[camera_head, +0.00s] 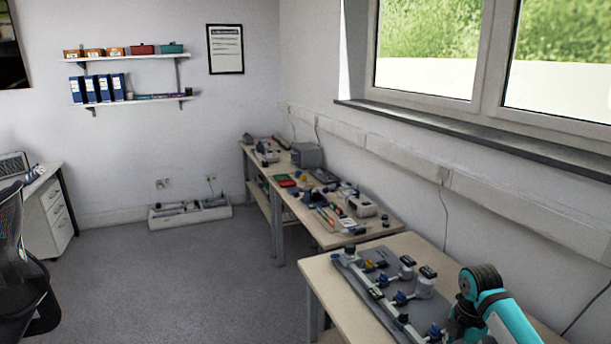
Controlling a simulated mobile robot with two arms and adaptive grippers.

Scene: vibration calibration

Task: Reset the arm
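A teal and white arm (497,305) with black joints comes in at the lower right corner; it looks like my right arm. A dark part (463,322) beside it, low over the near bench's right side, may be my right gripper. Its fingers cannot be made out, nor whether it holds anything. My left arm and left gripper are not in view.
The near bench (335,290) bears a grey plate (380,268) with several valve-like fittings and gauges. A farther bench (318,232) is crowded with tools and a grey box (306,155). A black chair (22,270) stands left. The middle floor (180,280) is clear.

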